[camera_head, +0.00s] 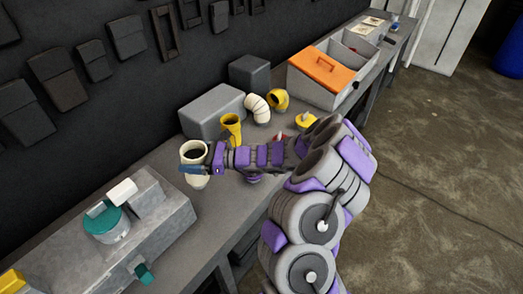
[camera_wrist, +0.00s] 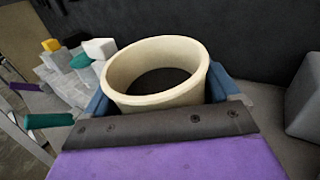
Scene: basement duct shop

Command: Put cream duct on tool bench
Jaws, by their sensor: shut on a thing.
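The cream duct (camera_head: 193,152) is a short, open-topped tube standing upright near the wall side of the long grey tool bench (camera_head: 212,212). My gripper (camera_head: 196,169) reaches in from the right and is shut on it. In the wrist view the duct's round open rim (camera_wrist: 112,85) sits between the blue fingers of my gripper (camera_wrist: 160,92). The lower part of the duct is partly hidden by the gripper. I cannot tell whether its base touches the bench top.
A grey machine with a teal knob (camera_head: 105,222) stands left on the bench. Behind my arm are a yellow duct (camera_head: 231,128), a cream elbow (camera_head: 256,107), a yellow elbow (camera_head: 278,99) and grey blocks (camera_head: 212,110). An orange-lidded bin (camera_head: 325,68) stands farther right.

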